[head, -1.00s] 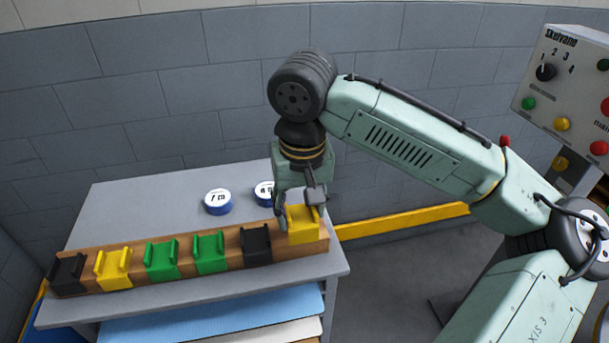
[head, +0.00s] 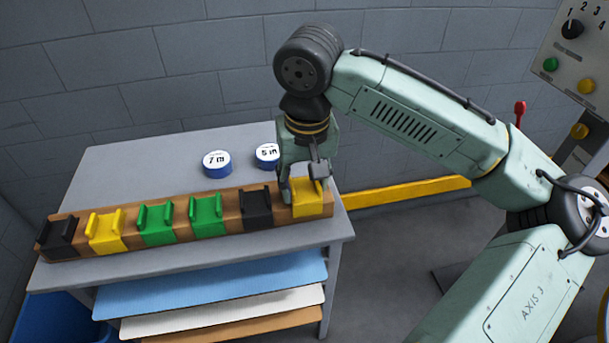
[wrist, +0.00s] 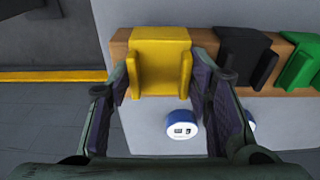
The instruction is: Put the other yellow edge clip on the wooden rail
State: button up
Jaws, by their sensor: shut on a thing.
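The wooden rail (head: 182,234) lies along the front of the grey table with a row of clips on it. A yellow edge clip (head: 311,203) sits at the rail's right end, and my gripper (head: 306,184) is shut on it from above. In the wrist view the same yellow clip (wrist: 160,62) lies between the fingertips, over the rail (wrist: 119,50). Whether it is fully seated cannot be told. Another yellow edge clip (head: 106,233) is on the rail near its left end.
Two black clips (head: 257,208) and two green clips (head: 157,225) also sit on the rail. Two blue-rimmed discs (head: 217,164) lie on the table (head: 120,170) behind it. Coloured sheets (head: 220,285) are stacked on shelves below. A control panel (head: 577,55) stands at the right.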

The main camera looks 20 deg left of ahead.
jog(key=shift+f, duration=0.65)
jog(key=shift+f, duration=0.25)
jog(key=o, duration=1.1)
jog(key=shift+r, duration=0.1)
